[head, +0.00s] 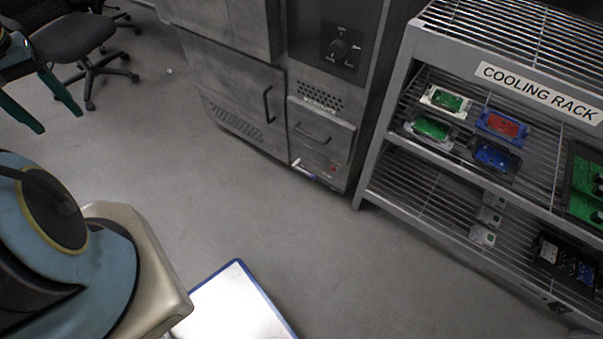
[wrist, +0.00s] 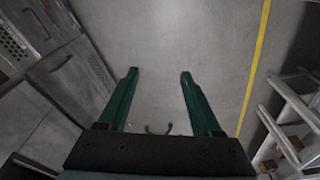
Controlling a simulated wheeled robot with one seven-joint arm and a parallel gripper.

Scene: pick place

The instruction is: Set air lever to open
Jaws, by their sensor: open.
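The likely air lever (head: 304,170) is a small white and blue handle low on the front of the grey metal machine (head: 240,75), below a drawer-like panel with a bar handle. Its exact setting is too small to read. My gripper (head: 60,122) is at the far left of the head view, well apart from the lever. In the wrist view my gripper (wrist: 158,74) has its two green fingers spread, with only floor between them. I cannot make out the lever in the wrist view.
A cooling rack (head: 395,110) with several coloured trays stands right of the machine. A black office chair (head: 65,40) is at the back left. A white board with a blue edge (head: 235,305) is at the front. Grey floor between is clear.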

